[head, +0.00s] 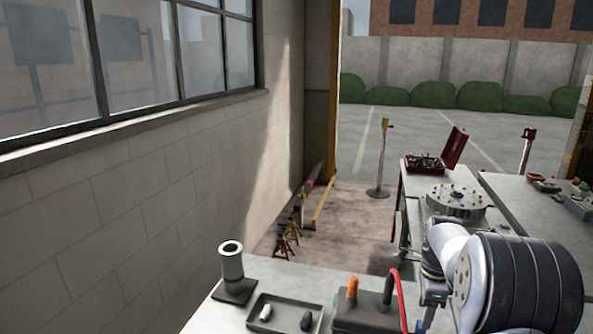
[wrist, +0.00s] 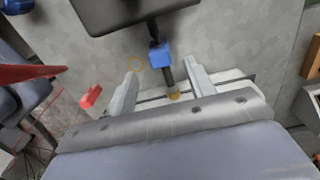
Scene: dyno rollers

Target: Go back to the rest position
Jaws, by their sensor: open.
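My gripper (wrist: 162,68) shows in the wrist view with its two grey fingers spread apart. A blue block-like piece on a dark stem (wrist: 160,55) appears in the gap between the fingers, and I cannot tell whether it touches them. No clear grip on anything shows. In the head view my arm (head: 520,290) fills the lower right with its white and black joints. It hides part of the bench, and the fingers cannot be made out there.
A bench at the front holds a cylinder on a square base (head: 233,270), a grey tray (head: 256,324) with small parts, and a dark box (head: 370,312) with a red cable. A round metal plate (head: 457,203) and red toolbox (head: 452,150) stand behind. Jack stands (head: 284,245) line the left wall.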

